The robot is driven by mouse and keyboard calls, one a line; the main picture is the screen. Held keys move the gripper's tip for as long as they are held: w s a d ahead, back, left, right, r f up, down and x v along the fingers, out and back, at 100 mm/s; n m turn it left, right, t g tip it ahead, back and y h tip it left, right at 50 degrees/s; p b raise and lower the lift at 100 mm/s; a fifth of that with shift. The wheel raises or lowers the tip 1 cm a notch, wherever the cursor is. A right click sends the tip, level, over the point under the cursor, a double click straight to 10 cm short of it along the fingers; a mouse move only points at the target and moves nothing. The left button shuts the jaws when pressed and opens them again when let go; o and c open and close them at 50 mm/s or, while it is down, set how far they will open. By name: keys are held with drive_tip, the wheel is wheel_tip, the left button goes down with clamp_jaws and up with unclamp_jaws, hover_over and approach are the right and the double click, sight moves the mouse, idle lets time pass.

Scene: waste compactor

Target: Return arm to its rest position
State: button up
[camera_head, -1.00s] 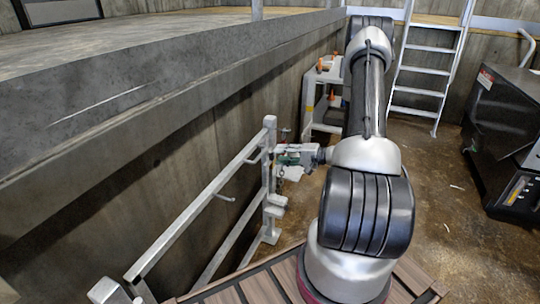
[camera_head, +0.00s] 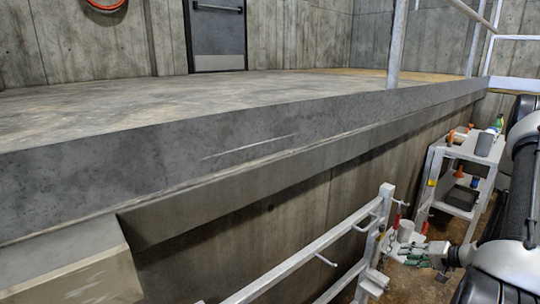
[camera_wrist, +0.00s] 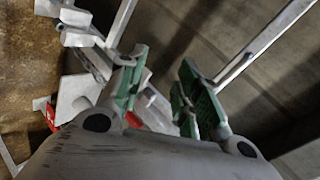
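My arm stands at the right edge of the head view, partly cut off by the frame. My gripper (camera_head: 408,256) points left, near the upright post at the end of a metal railing (camera_head: 325,260). In the wrist view my gripper (camera_wrist: 164,72) has its two green-padded fingers apart, and I see nothing held between them. The railing's bars show beyond the fingers in the wrist view. I cannot tell whether a finger touches the railing.
A white shelf cart (camera_head: 462,153) with bottles and tools stands behind the gripper. A raised concrete platform (camera_head: 250,150) runs along the left and back. A small red thing (camera_wrist: 50,115) shows at the left of the wrist view.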

drive_tip(key=s+d+f+n+g+h, duration=0.2)
drive_tip(key=s+d+g+h, duration=0.4)
drive_tip(key=s+d, duration=0.4)
drive_tip(key=s+d+r+g+h, duration=0.25)
drive_tip(key=s+r, duration=0.25)
drive_tip(key=r, duration=0.4)
drive_tip(key=s+a+r+n+t, duration=0.1)
drive_tip(key=s+a+r, duration=0.2)
drive_tip(key=a+r, duration=0.6)
drive_tip(key=s+a+r+n+t+y, duration=0.1)
drive_tip(key=s+a+r, duration=0.3)
drive_tip(key=a+r, duration=0.5)
drive_tip(key=s+a+r+n+t+y, duration=0.1)
drive_tip(key=s+a+r+n, duration=0.2)
drive_tip(key=a+r, duration=0.6)
drive_tip(key=w+v, duration=0.1)
drive_tip(key=v, duration=0.3)
drive_tip(key=shift+r, duration=0.4)
drive_tip(key=shift+s+t, duration=0.15)
drive_tip(key=shift+t, duration=0.1)
